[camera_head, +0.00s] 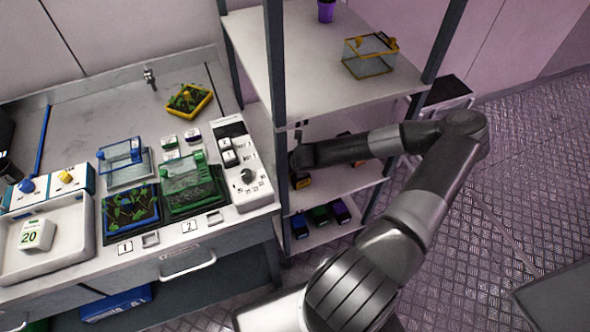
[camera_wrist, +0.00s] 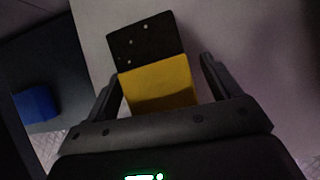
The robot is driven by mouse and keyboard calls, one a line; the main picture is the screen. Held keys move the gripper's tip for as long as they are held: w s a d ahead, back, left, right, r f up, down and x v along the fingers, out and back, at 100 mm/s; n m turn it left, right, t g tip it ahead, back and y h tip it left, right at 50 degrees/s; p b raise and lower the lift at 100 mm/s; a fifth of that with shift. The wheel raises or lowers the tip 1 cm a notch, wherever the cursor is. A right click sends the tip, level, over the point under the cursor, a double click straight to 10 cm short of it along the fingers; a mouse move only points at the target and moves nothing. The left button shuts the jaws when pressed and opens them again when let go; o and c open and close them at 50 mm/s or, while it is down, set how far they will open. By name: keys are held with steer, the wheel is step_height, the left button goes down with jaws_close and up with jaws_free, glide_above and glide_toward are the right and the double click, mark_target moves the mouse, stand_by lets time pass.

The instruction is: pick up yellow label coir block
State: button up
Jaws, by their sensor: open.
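The yellow label coir block (camera_wrist: 158,82) shows in the wrist view as a dark block with a broad yellow face turned toward me. My gripper (camera_wrist: 161,72) is open, with one finger on each side of the block. The yellow face lies between the fingers, with a gap visible at the right finger; contact on the left is unclear. In the head view, a small dark block with a yellow-orange part (camera_head: 300,181) sits on the rack's middle shelf below my wrist. My fingers are hidden there.
The rack's post (camera_head: 274,110) and top shelf (camera_head: 300,75) stand close to my arm. Blue, green and purple-labelled blocks (camera_head: 320,216) sit on the lower shelf. A blue thing (camera_wrist: 37,102) lies lower left in the wrist view. A crowded bench (camera_head: 100,278) stands left.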

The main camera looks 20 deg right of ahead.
steer(key=shift+f, duration=0.1)
steer(key=shift+c, duration=0.2)
steer(key=c, duration=1.3)
